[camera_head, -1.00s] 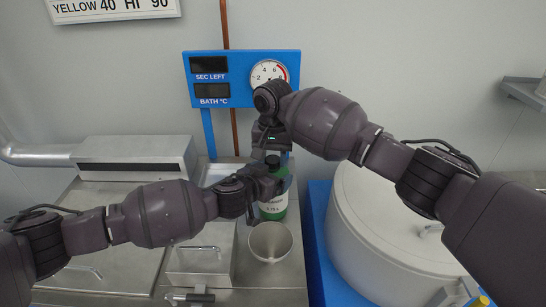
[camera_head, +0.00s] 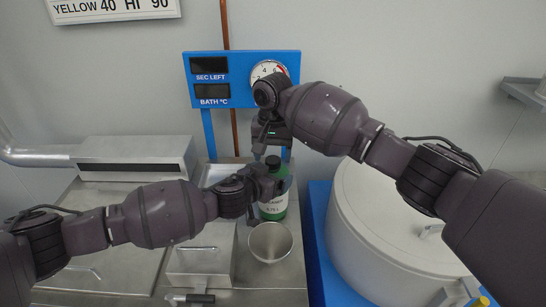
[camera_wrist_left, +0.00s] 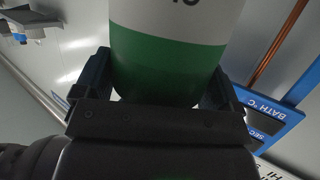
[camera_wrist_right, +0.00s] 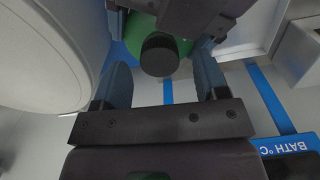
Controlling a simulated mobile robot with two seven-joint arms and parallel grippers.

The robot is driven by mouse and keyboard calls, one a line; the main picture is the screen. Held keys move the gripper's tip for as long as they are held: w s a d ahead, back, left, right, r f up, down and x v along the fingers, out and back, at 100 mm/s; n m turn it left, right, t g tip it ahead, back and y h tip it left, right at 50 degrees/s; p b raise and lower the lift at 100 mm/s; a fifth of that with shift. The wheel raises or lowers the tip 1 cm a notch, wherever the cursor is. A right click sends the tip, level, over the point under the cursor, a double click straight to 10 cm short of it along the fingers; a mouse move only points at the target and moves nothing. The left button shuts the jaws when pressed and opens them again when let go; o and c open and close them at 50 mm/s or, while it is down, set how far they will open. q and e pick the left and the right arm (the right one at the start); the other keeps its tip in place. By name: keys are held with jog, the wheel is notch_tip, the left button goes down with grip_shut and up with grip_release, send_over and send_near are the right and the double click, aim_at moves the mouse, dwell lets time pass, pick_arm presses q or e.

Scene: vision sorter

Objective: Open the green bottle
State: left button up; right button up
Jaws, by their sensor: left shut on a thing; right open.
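The green bottle (camera_head: 274,208) with a white label and a dark cap (camera_head: 272,161) stands upright on the metal counter. My left gripper (camera_head: 265,184) is shut around the bottle's upper body. In the left wrist view its fingers flank the green and white bottle (camera_wrist_left: 165,65). My right gripper (camera_head: 272,143) is open and points down just above the cap. In the right wrist view the round dark cap (camera_wrist_right: 159,54) sits on the bottle, ahead of and between the spread fingers, apart from them.
A metal bowl (camera_head: 270,243) stands just in front of the bottle. A large white drum (camera_head: 375,235) stands to the right. A blue display panel (camera_head: 230,93) with a gauge (camera_head: 268,70) is behind.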

notch_tip(320, 180, up, 3)
jog(key=shift+f, duration=0.1)
jog(key=shift+r, duration=0.2)
jog(key=shift+c, duration=1.3)
jog(key=shift+r+n, duration=0.6)
jog(key=shift+r, duration=0.9)
jog(key=shift+f, duration=3.9)
jog(key=shift+c, duration=0.5)
jog(key=c, duration=0.6)
jog(key=o, duration=1)
jog(key=shift+c, duration=0.2)
